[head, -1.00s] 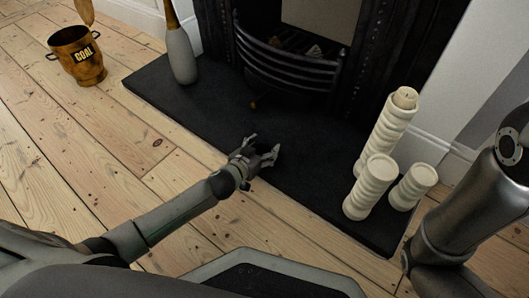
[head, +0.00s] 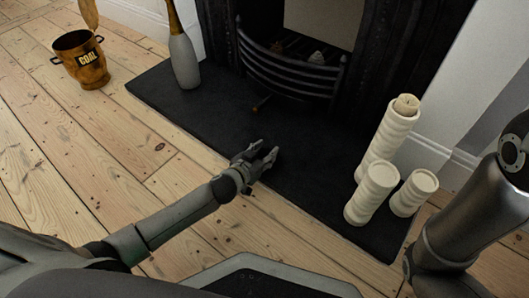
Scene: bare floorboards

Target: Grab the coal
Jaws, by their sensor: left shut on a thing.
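My left gripper (head: 264,157) is low over the front of the dark hearth slab (head: 190,115). It is shut on a small dark piece, the coal, which barely shows against the black slab and between the fingers. The copper bucket labelled COAL (head: 84,64) stands on the floorboards at the upper left, well away from the gripper. My right gripper is out of view; only part of that arm shows at the right edge.
Several cream candles (head: 371,193) stand on the right end of the slab. A grey bottle-shaped object (head: 183,62) stands at its left end. The black fireplace grate (head: 290,72) is behind. Floorboards between the slab and the bucket are clear.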

